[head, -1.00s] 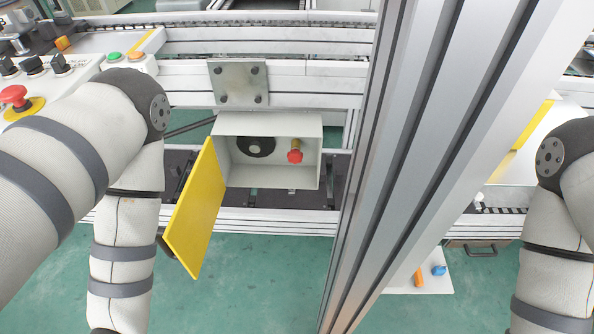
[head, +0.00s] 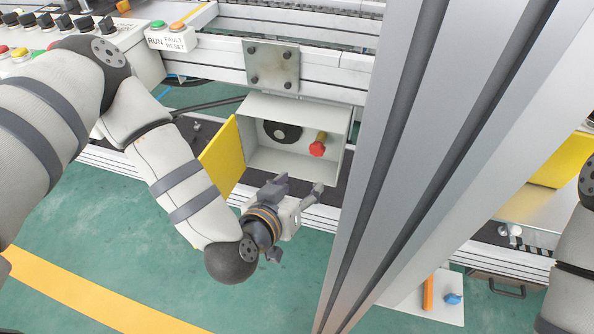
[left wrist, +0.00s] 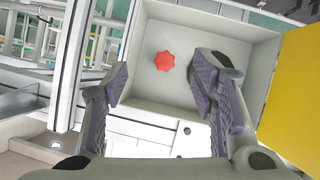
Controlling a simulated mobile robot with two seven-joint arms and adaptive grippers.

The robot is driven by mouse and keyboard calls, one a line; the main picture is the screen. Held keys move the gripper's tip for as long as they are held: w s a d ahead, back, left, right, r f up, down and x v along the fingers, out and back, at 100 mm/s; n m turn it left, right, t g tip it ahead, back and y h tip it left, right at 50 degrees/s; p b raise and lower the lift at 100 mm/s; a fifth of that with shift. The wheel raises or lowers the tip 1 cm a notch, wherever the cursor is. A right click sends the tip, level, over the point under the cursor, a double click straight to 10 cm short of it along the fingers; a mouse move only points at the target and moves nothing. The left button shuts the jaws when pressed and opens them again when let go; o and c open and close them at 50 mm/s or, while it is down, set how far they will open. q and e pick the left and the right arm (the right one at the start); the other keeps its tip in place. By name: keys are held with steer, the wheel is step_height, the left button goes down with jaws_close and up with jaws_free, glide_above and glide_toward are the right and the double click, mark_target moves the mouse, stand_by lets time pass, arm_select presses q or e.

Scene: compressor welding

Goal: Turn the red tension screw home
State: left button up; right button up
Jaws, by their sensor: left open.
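The red tension screw (head: 317,148) is a red knob on a brass-coloured shaft inside an open grey box (head: 347,160). In the left wrist view the red star-shaped knob (left wrist: 164,61) shows between the fingertips but farther off, at the box's back. My left gripper (head: 298,190) is open and empty, just in front of and below the box in the head view. It also shows in the left wrist view (left wrist: 165,85), its two ridged pads wide apart. My right gripper is out of view; only part of my right arm shows at the right edge.
A yellow door (head: 221,158) stands open at the box's left. A black disc (head: 282,132) sits inside the box. A thick aluminium post (head: 400,170) rises close to the right. A button box (head: 171,38) is at upper left.

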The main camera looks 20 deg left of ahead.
mark_target(315, 150)
arm_select(q)
steer(key=shift+n+t+y, duration=0.3)
steer(key=shift+t+y, duration=0.1)
steer(key=shift+t, duration=0.2)
steer(key=x, duration=0.4)
steer(key=r+b+x, duration=0.1)
steer(key=x, duration=0.3)
steer(key=w+a+r+b+x, duration=0.1)
steer(key=x, duration=0.2)
steer(key=shift+w, duration=0.35)
steer(key=shift+w+d, duration=0.1)
steer(key=shift+w, duration=0.25)
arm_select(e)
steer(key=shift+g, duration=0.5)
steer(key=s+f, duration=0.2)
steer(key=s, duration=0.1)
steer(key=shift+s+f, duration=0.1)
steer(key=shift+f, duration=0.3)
